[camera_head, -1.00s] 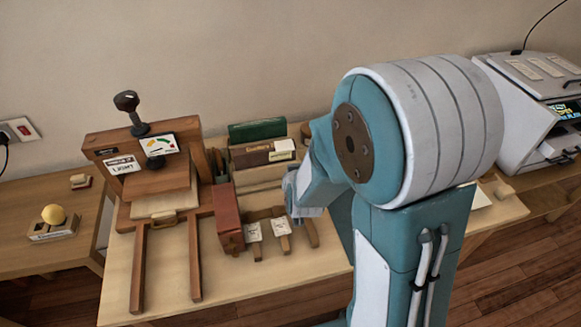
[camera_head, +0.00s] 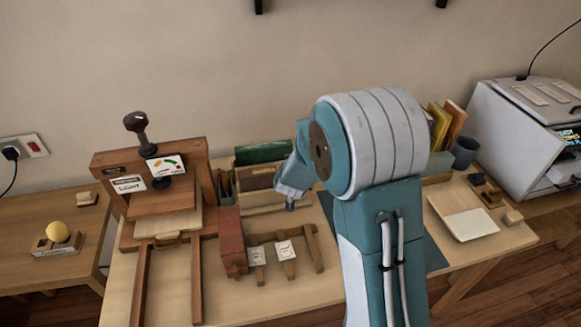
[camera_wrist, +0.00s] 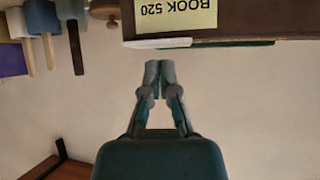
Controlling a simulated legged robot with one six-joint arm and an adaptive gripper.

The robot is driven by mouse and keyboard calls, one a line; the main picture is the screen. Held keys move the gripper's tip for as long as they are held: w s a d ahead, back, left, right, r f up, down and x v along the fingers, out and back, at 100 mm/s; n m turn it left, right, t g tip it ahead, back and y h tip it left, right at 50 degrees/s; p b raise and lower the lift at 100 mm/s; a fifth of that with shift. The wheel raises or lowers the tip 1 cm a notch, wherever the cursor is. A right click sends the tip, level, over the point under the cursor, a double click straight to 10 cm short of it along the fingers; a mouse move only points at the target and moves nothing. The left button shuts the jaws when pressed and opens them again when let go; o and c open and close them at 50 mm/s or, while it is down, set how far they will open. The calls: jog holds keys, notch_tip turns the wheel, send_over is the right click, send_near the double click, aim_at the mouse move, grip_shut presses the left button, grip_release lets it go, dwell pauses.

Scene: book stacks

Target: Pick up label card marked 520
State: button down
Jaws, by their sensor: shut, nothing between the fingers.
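A yellow label reading "BOOK 520" (camera_wrist: 175,14) shows upside down in the wrist view, on a dark brown book (camera_wrist: 270,18) at the upper right. My gripper (camera_wrist: 160,66) is shut and empty. Its fingertips point toward the book's edge in the picture, with a gap between. In the head view my gripper (camera_head: 290,205) hangs near the right end of the upright books on the table. Two white cards, a left one (camera_head: 257,256) and a right one (camera_head: 285,251), rest on a small wooden rack; their print is too small to read.
A wooden press (camera_head: 150,185) stands left, beside a red-brown block (camera_head: 231,240). A green book (camera_head: 263,152) stands behind a brown book (camera_head: 258,178). Right of my arm are a cream pad (camera_head: 469,224), a dark cup (camera_head: 464,152) and a white machine (camera_head: 525,125).

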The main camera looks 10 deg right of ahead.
jog(key=shift+x, duration=0.85)
jog(key=shift+s+f, duration=0.1)
jog(key=shift+f, duration=0.25)
jog(key=shift+s+a+f, duration=0.15)
jog(key=shift+s+f, duration=0.05)
jog(key=shift+s, duration=0.5)
